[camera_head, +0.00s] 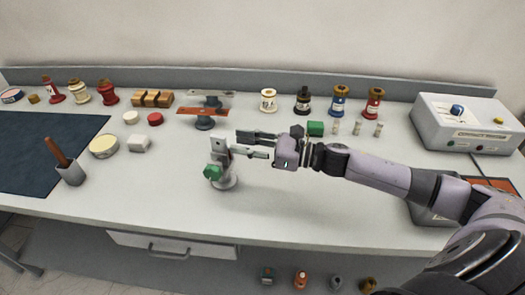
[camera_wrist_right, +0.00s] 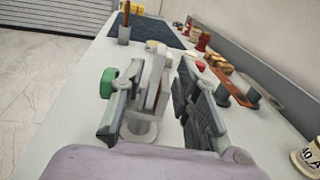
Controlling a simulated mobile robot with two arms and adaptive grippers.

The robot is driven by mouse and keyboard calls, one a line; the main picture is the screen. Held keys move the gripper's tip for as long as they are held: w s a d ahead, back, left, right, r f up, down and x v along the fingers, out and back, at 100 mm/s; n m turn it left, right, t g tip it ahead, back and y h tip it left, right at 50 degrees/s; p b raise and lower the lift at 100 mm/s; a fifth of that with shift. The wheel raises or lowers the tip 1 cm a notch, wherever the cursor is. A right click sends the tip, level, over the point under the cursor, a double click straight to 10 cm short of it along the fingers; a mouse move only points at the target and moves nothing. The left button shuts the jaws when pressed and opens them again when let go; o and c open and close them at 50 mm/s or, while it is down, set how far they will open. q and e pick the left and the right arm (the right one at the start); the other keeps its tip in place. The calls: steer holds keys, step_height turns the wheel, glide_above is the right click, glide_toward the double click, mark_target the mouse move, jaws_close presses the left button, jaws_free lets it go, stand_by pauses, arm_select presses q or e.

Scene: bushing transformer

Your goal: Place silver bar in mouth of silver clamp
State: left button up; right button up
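The silver clamp (camera_head: 221,160) stands upright on a round base, with a green knob on its front left side. My right gripper (camera_head: 245,143) is just right of the clamp's top, its fingers pointing left. In the right wrist view, the right gripper (camera_wrist_right: 160,78) is open, with the clamp (camera_wrist_right: 153,85) showing between and beyond its fingers; I cannot tell whether they touch it. A silver-grey bar (camera_head: 211,93) lies across a stand behind the clamp, and it also shows in the right wrist view (camera_wrist_right: 265,92). My left gripper is not in view.
A copper-coloured bar (camera_head: 203,111) rests on another stand behind the clamp. Bottles line the back, and a white instrument box (camera_head: 465,125) stands right.

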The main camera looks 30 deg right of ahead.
steer(key=shift+b+v, duration=0.7)
steer(key=shift+v, duration=2)
